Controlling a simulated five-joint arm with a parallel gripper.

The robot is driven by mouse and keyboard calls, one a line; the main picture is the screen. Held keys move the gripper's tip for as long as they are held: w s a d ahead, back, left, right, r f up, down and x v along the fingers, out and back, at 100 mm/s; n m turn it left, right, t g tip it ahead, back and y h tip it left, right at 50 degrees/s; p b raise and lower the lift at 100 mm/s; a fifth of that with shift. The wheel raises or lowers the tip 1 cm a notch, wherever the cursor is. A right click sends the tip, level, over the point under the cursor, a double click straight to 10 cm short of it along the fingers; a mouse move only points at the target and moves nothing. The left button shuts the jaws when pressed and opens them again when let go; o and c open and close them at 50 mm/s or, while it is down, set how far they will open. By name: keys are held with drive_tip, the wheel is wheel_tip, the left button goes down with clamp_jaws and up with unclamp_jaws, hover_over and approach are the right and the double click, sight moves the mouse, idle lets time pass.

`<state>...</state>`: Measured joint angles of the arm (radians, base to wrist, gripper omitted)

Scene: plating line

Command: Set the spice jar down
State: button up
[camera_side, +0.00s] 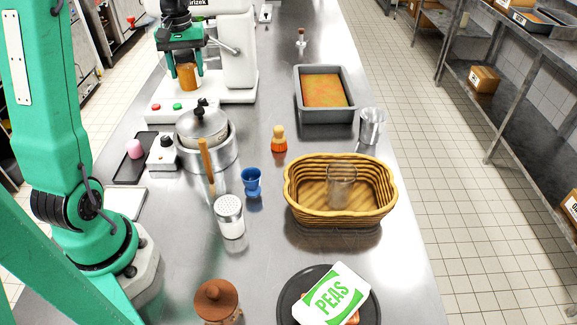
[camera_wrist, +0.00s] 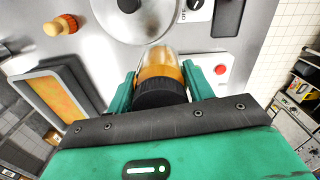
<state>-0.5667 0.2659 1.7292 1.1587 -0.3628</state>
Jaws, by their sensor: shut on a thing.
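The spice jar (camera_side: 187,77) has an amber-brown body. It hangs upright between the fingers of my gripper (camera_side: 187,68), at the far left in the side view. In the wrist view the amber jar (camera_wrist: 160,66) shows its black lid toward the camera, with a green finger of my gripper (camera_wrist: 160,82) on each side. The gripper is shut on the jar. The jar appears in front of a white machine (camera_side: 238,55) and over its base. I cannot tell whether its bottom touches anything.
A grey pan (camera_side: 325,113) is to the right. Counter between machine and pan is clear.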

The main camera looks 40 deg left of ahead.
drive_tip(key=s+a+n, duration=0.4)
drive_tip(key=s+a, duration=0.6)
drive_tip(key=s, duration=0.3)
drive_tip(key=shift+s+a+f, duration=0.1)
drive_tip(key=shift+a+f, duration=0.1)
drive_tip(key=shift+f, duration=3.7)
drive_tip(key=shift+s+a+f, duration=0.1)
drive_tip(key=shift+a+f, duration=0.05)
drive_tip(key=shift+f, duration=3.7)
drive_tip(key=shift+f, duration=0.1)
drive_tip(key=o, duration=1.1)
drive_tip(key=shift+o, duration=0.2)
wheel_tip(320, 180, up, 12)
drive_tip(key=shift+w, duration=0.15)
